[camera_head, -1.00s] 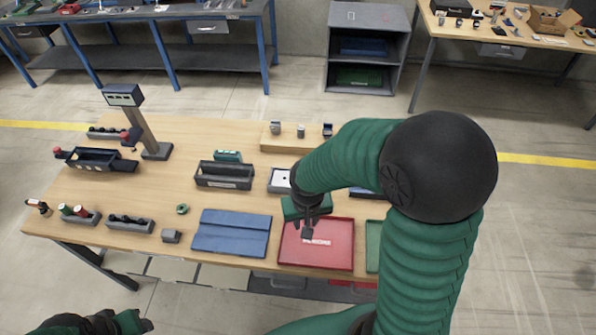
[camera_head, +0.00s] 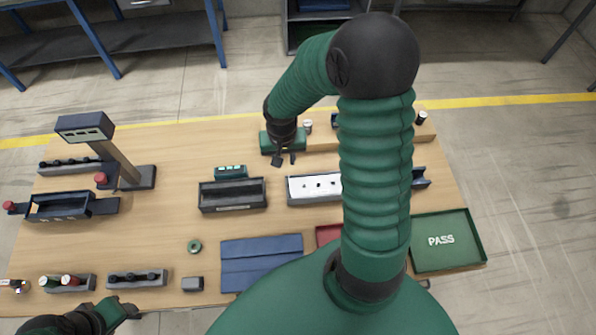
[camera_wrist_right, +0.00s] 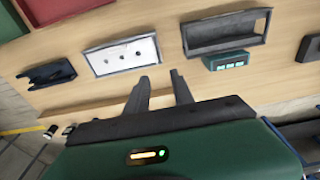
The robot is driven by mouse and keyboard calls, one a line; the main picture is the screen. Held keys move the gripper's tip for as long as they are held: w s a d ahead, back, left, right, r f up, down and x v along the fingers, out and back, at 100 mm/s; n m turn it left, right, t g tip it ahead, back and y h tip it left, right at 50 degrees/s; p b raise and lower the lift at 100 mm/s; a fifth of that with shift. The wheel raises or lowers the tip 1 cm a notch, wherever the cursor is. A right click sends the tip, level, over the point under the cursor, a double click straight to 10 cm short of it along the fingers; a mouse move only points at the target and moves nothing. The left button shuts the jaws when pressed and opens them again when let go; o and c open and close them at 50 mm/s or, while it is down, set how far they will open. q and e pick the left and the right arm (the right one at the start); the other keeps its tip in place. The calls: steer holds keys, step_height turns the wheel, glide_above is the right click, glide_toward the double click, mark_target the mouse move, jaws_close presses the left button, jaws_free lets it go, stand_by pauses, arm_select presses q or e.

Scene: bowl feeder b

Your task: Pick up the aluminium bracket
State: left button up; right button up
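I cannot make out for certain which thing is the aluminium bracket. My right arm hides part of the ledge.
A grey tray with a white, dotted panel (camera_head: 313,187) and an empty dark bin (camera_head: 232,196) lie in front of the right gripper. A blue mat (camera_head: 262,262), a mostly hidden red tray (camera_head: 328,234) and a green PASS tray (camera_head: 446,257) line the front. A post stands left.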

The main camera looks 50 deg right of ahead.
step_height(320, 180, down, 4)
steer(key=s+r, duration=0.1)
glide_above(291, 182)
steer(key=s+a, duration=0.1)
step_height(291, 182, down, 9)
steer(key=shift+s+r, duration=0.15)
steer(key=f, duration=0.1)
steer(key=f+p, duration=0.1)
steer(key=shift+a+f, duration=0.8)
steer(key=shift+f, duration=0.1)
steer(key=shift+s+a, duration=0.1)
steer(key=shift+a, duration=0.1)
steer(key=shift+d+f, duration=0.2)
steer(key=shift+d, duration=0.35)
jaws_close()
steer(key=shift+d, duration=0.25)
arm_select(q)
steer(key=shift+s+a+r, duration=0.25)
steer(key=shift+s+r, duration=0.65)
steer(key=shift+s, duration=0.15)
arm_select(e)
steer(key=shift+a+r, duration=0.1)
steer(key=shift+a, duration=0.4)
